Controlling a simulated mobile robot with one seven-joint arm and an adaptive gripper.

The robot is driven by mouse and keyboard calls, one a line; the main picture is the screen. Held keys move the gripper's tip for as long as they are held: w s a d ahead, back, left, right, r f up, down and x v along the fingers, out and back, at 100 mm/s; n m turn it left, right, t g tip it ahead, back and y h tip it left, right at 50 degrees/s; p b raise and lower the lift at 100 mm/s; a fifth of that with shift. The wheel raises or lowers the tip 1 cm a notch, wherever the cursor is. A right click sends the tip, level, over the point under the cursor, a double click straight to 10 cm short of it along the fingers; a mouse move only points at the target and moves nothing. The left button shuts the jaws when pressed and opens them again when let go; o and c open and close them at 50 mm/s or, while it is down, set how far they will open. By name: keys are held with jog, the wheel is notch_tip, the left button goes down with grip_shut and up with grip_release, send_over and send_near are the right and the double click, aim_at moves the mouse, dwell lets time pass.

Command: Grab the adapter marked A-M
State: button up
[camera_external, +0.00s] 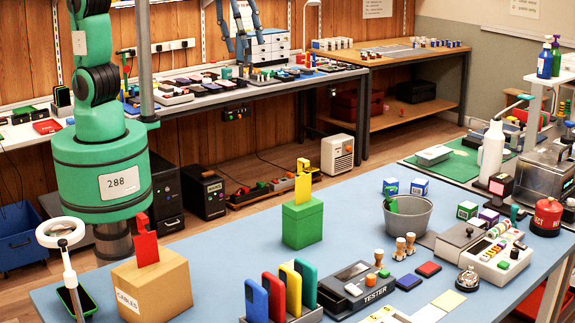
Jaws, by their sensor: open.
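My gripper (243,44) hangs down from the top edge, in front of the back bench in the picture. Its blue-grey fingers are spread and nothing shows between them. I cannot read A-M on anything, so I cannot tell which thing is the adapter.
On the blue table (235,262) stand a cardboard box (165,287) marked CABLES with a red piece, a green box (302,222) with a yellow piece, a grey bucket (408,218), a tester (352,287) and upright coloured phones (273,296). The table's left middle is clear.

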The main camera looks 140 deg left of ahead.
jog(key=w+a+f+g, duration=0.1)
jog(key=w+a+f, duration=0.25)
jog(key=a, duration=0.35)
jog(key=w+a+f, duration=0.2)
jog(key=w+a, duration=0.2)
jog(key=a, duration=0.2)
jog(key=m+g+h+p, duration=0.1)
jog(key=m+g+p, duration=0.1)
send_over(391, 180)
notch_tip(391, 180, down, 32)
jog(key=shift+w, duration=0.2)
jog(key=shift+f, duration=0.15)
jog(key=shift+f, duration=4.2)
jog(key=shift+d+f+b, duration=0.1)
jog(key=shift+f+b, duration=0.4)
jog(key=shift+f, duration=2.1)
